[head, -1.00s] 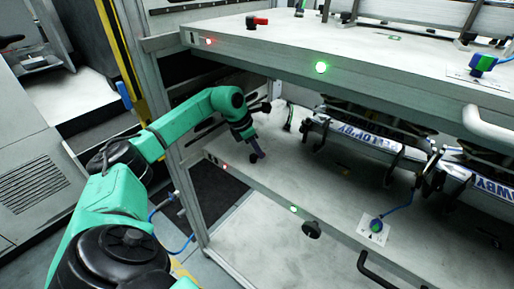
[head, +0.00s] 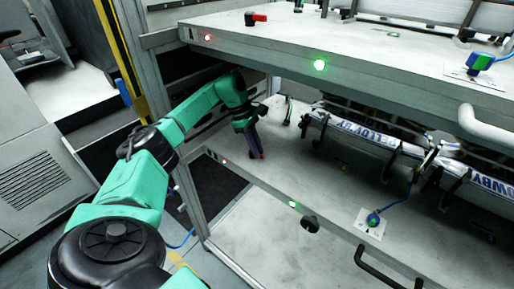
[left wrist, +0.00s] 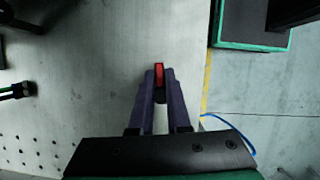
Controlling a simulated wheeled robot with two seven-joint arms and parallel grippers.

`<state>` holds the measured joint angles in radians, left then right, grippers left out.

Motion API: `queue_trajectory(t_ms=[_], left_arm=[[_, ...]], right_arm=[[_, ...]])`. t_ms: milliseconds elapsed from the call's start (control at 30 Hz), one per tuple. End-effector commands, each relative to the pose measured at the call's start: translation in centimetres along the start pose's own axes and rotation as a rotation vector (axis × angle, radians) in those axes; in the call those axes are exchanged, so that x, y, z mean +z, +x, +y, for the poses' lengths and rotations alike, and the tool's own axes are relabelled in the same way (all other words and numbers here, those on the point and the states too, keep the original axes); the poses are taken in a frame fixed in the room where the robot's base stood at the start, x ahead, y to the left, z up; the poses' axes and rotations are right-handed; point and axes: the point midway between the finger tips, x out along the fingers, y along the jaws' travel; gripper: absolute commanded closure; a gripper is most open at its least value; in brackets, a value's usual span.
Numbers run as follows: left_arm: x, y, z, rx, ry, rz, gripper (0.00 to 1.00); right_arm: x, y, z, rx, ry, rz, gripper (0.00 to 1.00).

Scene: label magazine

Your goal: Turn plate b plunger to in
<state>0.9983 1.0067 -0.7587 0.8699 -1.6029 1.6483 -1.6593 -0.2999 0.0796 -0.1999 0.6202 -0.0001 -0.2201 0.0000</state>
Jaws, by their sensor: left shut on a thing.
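My left gripper (head: 256,154) points down at the left front corner of the lower plate (head: 330,185), under the upper plate. In the left wrist view its two purple fingers (left wrist: 159,88) are closed on a small red plunger handle (left wrist: 159,75). The red handle lies in line with the fingers, and its black base is mostly hidden between them. My right gripper is not in view.
The upper plate's front edge overhangs close to my left arm. A frame post (head: 150,100) stands beside the arm. Labelled magazines (head: 350,130) stand further right.

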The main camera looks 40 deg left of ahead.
Motion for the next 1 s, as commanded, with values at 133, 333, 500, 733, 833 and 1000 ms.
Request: queue_trajectory(t_ms=[133,333,500,733,833,1000], left_arm=[[0.07,0.11,-0.13,-0.031,0.07,-0.001,1.0],[0.01,0.12,-0.26,-0.053,0.123,0.001,1.0],[-0.02,0.15,-0.32,-0.061,0.139,0.001,1.0],[-0.02,0.18,-0.35,-0.063,0.14,0.002,1.0],[-0.03,0.19,-0.36,-0.063,0.14,0.002,1.0],[-0.03,0.15,-0.33,-0.061,0.139,0.001,0.55]], right_arm=[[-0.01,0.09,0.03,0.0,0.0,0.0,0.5],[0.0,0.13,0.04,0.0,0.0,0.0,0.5],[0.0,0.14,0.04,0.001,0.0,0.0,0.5],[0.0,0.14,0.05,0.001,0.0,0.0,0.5],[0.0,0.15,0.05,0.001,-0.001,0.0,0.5],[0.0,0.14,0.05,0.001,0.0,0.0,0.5]])
